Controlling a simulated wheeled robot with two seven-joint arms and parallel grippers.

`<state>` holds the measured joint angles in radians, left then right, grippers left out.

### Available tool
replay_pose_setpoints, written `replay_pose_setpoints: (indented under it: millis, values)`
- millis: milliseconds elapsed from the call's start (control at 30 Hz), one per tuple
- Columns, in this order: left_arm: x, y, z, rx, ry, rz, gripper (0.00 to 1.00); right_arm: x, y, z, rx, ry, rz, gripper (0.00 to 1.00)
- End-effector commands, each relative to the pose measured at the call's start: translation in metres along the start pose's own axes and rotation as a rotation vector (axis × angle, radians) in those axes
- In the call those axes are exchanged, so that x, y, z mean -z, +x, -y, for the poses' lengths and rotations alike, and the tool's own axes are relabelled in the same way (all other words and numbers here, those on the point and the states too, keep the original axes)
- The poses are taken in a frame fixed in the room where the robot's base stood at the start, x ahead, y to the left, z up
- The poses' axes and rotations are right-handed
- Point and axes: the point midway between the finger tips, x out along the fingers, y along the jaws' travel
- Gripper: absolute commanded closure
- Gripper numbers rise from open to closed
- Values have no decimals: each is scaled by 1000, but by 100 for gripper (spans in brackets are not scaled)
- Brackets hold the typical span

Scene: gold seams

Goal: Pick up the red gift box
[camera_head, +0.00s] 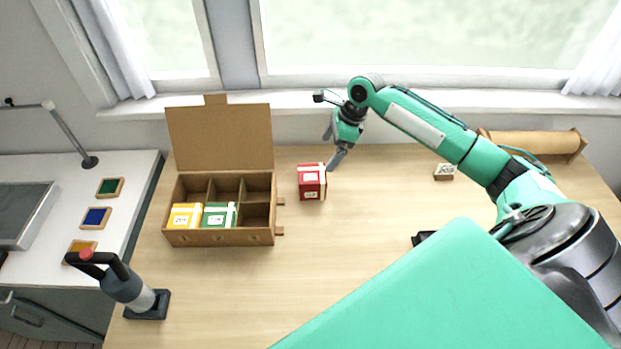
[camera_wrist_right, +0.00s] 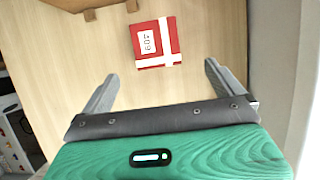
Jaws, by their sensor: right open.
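The red gift box (camera_head: 311,186) with a white ribbon and a white label stands on the wooden table, right of the cardboard box. In the right wrist view the red gift box (camera_wrist_right: 156,43) lies ahead of the fingers, between their lines and apart from them. My right gripper (camera_head: 334,152) is above the table, just behind and right of the red gift box. In the right wrist view its two fingers (camera_wrist_right: 158,82) are spread with nothing between them. My left gripper is not in view.
An open cardboard box (camera_head: 222,237) with compartments holds a yellow gift box (camera_head: 184,216) and a green gift box (camera_head: 219,215). A handled grey tool (camera_head: 127,287) stands at front left. A small block (camera_head: 444,172) and a brown roll (camera_head: 530,143) are at right. The table's middle is clear.

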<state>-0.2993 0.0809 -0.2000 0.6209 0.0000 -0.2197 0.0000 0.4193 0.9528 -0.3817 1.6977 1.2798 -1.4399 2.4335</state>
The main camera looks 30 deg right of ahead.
Motion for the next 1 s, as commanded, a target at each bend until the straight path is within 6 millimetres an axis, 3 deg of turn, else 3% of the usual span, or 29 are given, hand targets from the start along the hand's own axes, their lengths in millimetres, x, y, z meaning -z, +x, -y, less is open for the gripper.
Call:
replay_pose_setpoints:
  millis: [200,533,700,1000]
  values:
    - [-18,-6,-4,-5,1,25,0,-1,36,-1,-1,1,1,2]
    - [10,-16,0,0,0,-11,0,-4,66,-7,-3,0,0,2]
    - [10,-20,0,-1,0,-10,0,-5,90,-8,-1,1,1,2]
    - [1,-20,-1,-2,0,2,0,-4,98,-8,1,0,0,2]
